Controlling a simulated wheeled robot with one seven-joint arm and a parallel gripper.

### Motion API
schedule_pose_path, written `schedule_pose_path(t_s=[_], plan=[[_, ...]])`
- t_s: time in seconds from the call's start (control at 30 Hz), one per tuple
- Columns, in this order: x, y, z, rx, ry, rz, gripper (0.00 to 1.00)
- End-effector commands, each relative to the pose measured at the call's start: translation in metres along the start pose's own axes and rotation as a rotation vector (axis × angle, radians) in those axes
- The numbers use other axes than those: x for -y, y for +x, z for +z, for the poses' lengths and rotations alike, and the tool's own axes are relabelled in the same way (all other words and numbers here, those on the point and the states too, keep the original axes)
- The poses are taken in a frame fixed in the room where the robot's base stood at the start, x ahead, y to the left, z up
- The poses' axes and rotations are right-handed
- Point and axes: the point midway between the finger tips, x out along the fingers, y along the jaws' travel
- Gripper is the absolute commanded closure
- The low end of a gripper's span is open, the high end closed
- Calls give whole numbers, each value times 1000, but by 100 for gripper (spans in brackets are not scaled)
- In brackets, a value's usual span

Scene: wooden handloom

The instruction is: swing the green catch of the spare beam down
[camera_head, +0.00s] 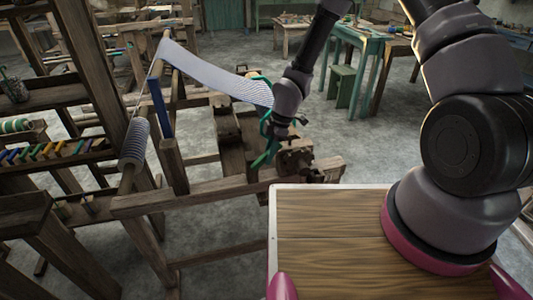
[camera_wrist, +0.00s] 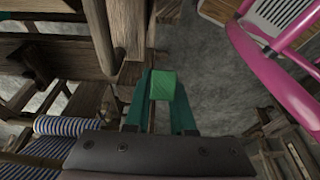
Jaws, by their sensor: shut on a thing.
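The green catch shows in the wrist view as a small square green block (camera_wrist: 162,84) between the teal fingers of my gripper (camera_wrist: 162,95). The fingers are shut on it from both sides. Its lower part and pivot are hidden, so I cannot tell its full tilt. In the head view my gripper (camera_head: 266,157) reaches down at the near right part of the wooden loom (camera_head: 205,196), beside a wooden block on the frame. The catch cannot be told from the teal fingers there. I cannot tell which beam is the spare one.
A striped cloth (camera_head: 215,76) stretches across the loom behind my gripper. A striped roll (camera_head: 133,143) hangs at the left. Dark wooden posts and rails stand close around my gripper. A teal table (camera_head: 365,42) and a green stool (camera_head: 345,82) stand on the open floor behind.

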Motion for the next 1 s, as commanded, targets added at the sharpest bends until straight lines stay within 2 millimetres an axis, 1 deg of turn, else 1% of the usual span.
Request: schedule_pose_path(t_s=[0.07, 0.33, 0.87, 0.9, 0.93, 0.97, 1.0], plan=[[-1, 1, 4, -35, 6, 2, 100], [-1, 4, 7, -105, 3, 1, 100], [0, 5, 9, -120, 1, 0, 100], [0, 6, 9, -120, 1, 0, 66], [0, 6, 9, -120, 1, -1, 55], [0, 6, 9, -120, 1, -1, 48], [0, 5, 8, -120, 1, -1, 48]])
